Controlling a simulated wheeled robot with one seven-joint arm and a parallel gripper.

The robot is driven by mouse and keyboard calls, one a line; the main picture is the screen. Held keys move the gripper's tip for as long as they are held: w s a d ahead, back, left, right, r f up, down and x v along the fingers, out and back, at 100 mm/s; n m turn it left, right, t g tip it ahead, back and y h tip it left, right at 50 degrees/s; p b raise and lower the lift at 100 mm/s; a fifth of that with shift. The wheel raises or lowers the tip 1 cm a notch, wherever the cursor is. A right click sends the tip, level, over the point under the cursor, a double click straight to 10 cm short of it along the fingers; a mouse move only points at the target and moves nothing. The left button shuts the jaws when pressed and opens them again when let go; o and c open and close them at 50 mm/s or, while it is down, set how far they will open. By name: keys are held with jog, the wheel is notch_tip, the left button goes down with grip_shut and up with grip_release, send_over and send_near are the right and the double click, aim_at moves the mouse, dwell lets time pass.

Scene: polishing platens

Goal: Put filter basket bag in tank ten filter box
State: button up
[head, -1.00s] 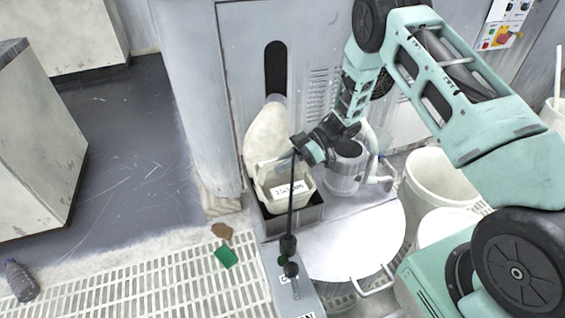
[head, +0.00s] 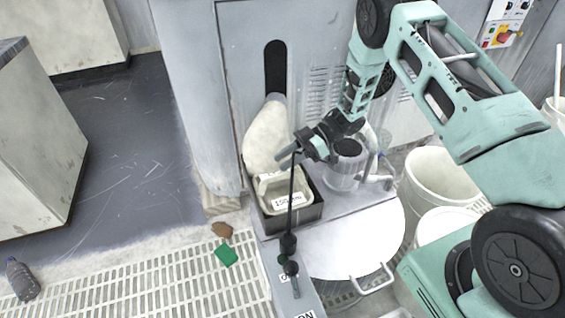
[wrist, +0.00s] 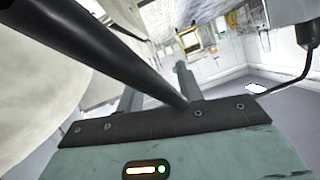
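The filter basket bag (head: 270,188) is a cream, open-topped basket with a white label that seems to read 150 µm. In the head view it sits down inside a dark grey open box (head: 309,217), which I take for the filter box; its rim stands around the basket. My gripper (head: 284,156) is above the basket's back edge, apart from it. A tank number is not readable.
A black upright rod (head: 291,215) stands in front of the box, close to my gripper. A bulging cream form (head: 266,140) is behind the basket. A clear pump-like canister (head: 343,172), a round white lid (head: 350,240) and a white bucket (head: 437,183) are at right.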

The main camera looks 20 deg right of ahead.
jog(key=s+p+v, duration=0.1)
jog(key=v, duration=0.9)
jog(key=w+a+r+m+t+h, duration=0.3)
jog(key=w+a+r+t, duration=0.5)
jog(key=w+a+r, duration=0.25)
jog(key=s+a+r+m+t+h, duration=0.1)
jog(key=s+a+r+m+h, duration=0.1)
jog(key=a+r+h, duration=0.25)
jog(key=s+r+m+g+h, duration=0.1)
jog(key=s+g, duration=0.3)
jog(key=s, duration=1.5)
jog(key=s+a+r+m+g+h, duration=0.1)
jog(key=s+r+m+g+h, duration=0.1)
jog(key=s, duration=1.8)
jog(key=shift+s+a+m+g+h, duration=0.25)
jog(key=shift+a+m+g+h, duration=0.15)
jog(key=shift+g+h, duration=0.7)
jog(key=shift+r, duration=0.2)
